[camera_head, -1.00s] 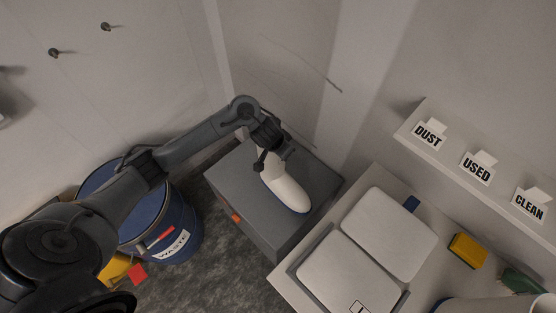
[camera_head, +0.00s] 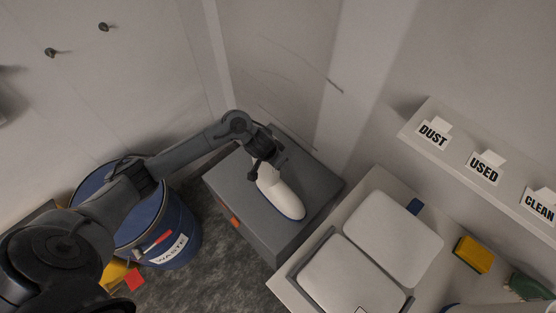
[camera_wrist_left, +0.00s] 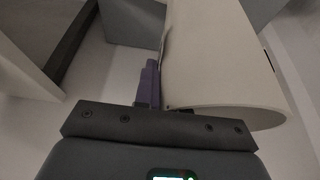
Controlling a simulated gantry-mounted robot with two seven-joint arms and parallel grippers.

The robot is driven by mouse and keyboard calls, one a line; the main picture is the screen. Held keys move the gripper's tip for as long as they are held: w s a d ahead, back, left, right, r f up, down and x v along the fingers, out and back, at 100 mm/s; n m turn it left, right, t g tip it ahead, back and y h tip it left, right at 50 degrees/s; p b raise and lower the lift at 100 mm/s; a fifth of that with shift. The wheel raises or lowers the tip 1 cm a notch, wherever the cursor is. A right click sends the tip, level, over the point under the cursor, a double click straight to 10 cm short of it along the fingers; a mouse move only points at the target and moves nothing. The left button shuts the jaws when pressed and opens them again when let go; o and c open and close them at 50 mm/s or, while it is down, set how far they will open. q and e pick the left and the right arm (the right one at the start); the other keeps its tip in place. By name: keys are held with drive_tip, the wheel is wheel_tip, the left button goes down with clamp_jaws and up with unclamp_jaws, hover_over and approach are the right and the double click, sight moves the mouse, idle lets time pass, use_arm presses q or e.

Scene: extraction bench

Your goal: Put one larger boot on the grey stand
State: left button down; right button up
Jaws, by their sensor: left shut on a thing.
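A white boot with a blue sole edge (camera_head: 283,198) is over the top of the grey stand (camera_head: 237,178), toe pointing to the lower right. Whether its sole touches the stand top is hard to tell. My left gripper (camera_head: 262,171) is shut on the boot at its upper end. In the left wrist view the boot's pale shaft (camera_wrist_left: 215,60) fills the right middle, with a purple finger (camera_wrist_left: 149,84) against its left side. My right gripper is not in view.
A blue waste drum (camera_head: 176,230) stands left of the stand. A bench with two pale lidded boxes (camera_head: 393,235) is at the right, with a yellow sponge (camera_head: 473,255). A shelf labelled dust, used and clean (camera_head: 482,172) is on the right wall.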

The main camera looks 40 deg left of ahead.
use_arm(q)
drive_tip(key=c, duration=1.2)
unclamp_jaws()
drive_tip(key=shift+f, duration=0.1)
